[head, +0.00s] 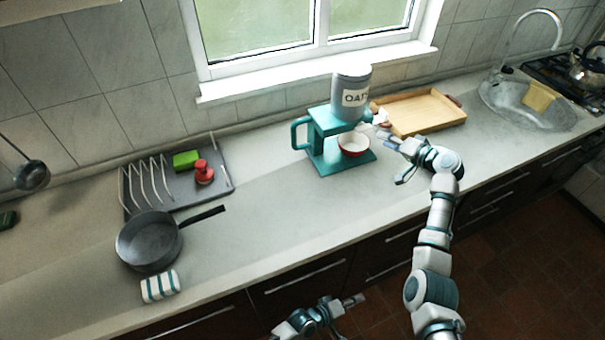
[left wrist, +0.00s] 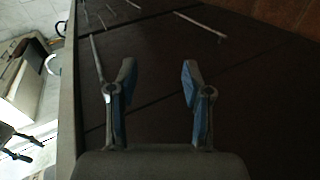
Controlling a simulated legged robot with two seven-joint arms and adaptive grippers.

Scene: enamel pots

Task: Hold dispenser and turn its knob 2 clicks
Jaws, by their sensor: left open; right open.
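The teal dispenser (head: 318,126) stands on the counter below the window, with a grey container labelled OATS (head: 351,92) on top and a handle on its left side. A white bowl with a red rim (head: 353,144) sits on its base. The knob is not clearly seen; a small pale part shows on the dispenser's right side near my right gripper. My right gripper (head: 392,158) is open, just right of the dispenser, with a gap to it. My left gripper (head: 345,308) is low in front of the cabinets, away from the dispenser; in the left wrist view (left wrist: 158,85) its fingers are apart and empty.
A wooden tray (head: 420,112) lies right of the dispenser, before the sink (head: 530,105). At left are a dish rack (head: 215,178), a dark pan (head: 150,242) and a striped cloth (head: 160,286). The counter between pan and dispenser is clear.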

